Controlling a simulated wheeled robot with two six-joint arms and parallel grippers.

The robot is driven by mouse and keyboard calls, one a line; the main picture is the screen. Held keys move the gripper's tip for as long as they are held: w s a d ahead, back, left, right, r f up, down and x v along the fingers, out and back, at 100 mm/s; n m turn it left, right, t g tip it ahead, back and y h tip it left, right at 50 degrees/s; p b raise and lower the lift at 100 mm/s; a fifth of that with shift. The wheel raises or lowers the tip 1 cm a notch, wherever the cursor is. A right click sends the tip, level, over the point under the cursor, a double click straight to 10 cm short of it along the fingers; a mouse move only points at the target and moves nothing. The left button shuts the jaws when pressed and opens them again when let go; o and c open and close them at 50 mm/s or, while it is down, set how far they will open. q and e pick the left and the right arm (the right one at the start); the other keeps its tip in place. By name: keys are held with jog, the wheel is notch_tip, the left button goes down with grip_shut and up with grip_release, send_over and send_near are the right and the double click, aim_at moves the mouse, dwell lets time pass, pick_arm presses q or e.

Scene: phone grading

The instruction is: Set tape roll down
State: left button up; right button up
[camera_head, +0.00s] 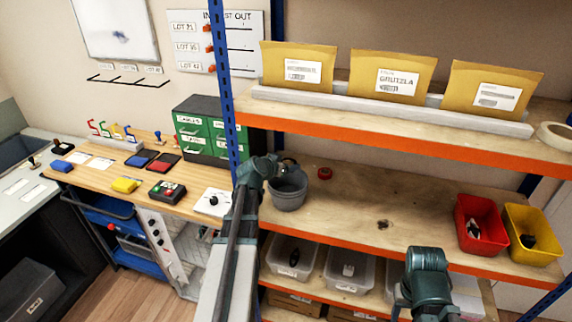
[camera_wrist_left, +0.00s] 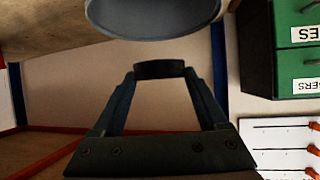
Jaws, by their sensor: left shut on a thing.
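My left gripper (camera_head: 284,163) is above and behind the grey bucket (camera_head: 289,190) on the middle shelf (camera_head: 350,215). In the left wrist view its two fingers (camera_wrist_left: 160,72) are shut on a short dark round piece, which looks like a black tape roll (camera_wrist_left: 160,69). The roll is held in the air, apart from the grey bucket (camera_wrist_left: 152,15), whose rim shows at the top of that view. In the head view the held roll is small and hard to make out. A beige tape roll (camera_head: 556,135) lies at the right end of the upper shelf (camera_head: 390,125).
A small red round thing (camera_head: 324,173) lies right of the bucket. Red (camera_head: 480,224) and yellow (camera_head: 531,235) bins stand at the shelf's right. A blue upright (camera_head: 224,90) and green drawers (camera_head: 202,135) are on the left. The middle of the shelf is mostly clear.

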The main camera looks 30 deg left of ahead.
pick_arm(q)
jog(key=shift+f+b, duration=3.15)
jog(key=shift+f, duration=0.45)
pick_arm(e)
notch_tip(320, 180, down, 7)
pick_arm(q)
jog(key=o, duration=1.2)
jog(key=shift+o, duration=0.2)
notch_tip(320, 180, up, 7)
jog(key=p, duration=0.7)
jog(key=shift+r, duration=0.2)
jog(key=shift+f, duration=0.15)
pick_arm(e)
notch_tip(320, 180, up, 7)
jog(key=shift+s+f, duration=0.1)
